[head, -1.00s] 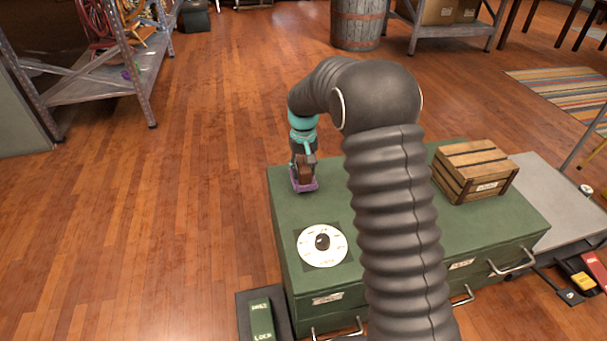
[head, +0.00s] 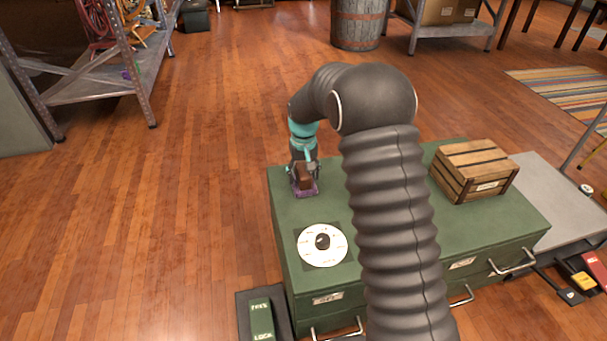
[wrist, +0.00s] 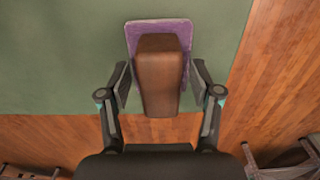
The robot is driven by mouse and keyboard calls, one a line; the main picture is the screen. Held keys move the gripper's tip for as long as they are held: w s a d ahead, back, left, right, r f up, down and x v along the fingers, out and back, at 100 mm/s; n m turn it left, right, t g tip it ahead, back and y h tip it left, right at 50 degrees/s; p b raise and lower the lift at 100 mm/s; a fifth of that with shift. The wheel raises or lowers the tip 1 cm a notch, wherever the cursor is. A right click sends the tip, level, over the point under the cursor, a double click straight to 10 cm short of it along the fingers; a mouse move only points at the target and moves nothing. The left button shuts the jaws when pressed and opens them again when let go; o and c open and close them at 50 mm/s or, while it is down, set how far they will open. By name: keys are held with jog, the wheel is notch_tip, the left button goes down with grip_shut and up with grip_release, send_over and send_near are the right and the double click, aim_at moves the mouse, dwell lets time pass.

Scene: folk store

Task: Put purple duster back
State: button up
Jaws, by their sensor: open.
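The purple duster is a flat purple pad (wrist: 157,27) with a brown block handle (wrist: 159,75) on top. It lies on the far left corner of the green cabinet top (head: 400,225). In the head view the duster (head: 304,191) shows just below my gripper (head: 305,172). In the wrist view the fingers of my gripper (wrist: 160,85) are open, one on each side of the brown handle, with a gap visible on both sides. My arm hides part of the cabinet top.
A round white dial (head: 322,245) sits near the cabinet's front left. A wooden crate (head: 474,170) stands at the right. A green pedal (head: 261,320) is on the floor at front left. A metal shelf (head: 105,75) stands at far left, with open floor between.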

aim_at(304, 171)
notch_tip(304, 171, up, 12)
jog(key=shift+r+p, duration=0.2)
jog(key=shift+p, duration=0.15)
jog(key=s+d+r+m+t, duration=0.1)
jog(key=s+d+r+t, duration=0.1)
jog(key=s+d+r, duration=0.45)
jog(key=s+d+r+t, duration=0.1)
jog(key=s+d+r, duration=0.2)
jog(key=s+r, duration=0.65)
jog(key=s+d+f+t, duration=0.1)
jog(key=s+d+f, duration=0.1)
jog(key=s, duration=0.8)
jog(key=s+d+f+m+t, duration=0.1)
jog(key=s+d+f, duration=0.1)
jog(key=s, duration=0.9)
jog(key=shift+f+t, duration=0.3)
jog(key=shift+f, duration=0.5)
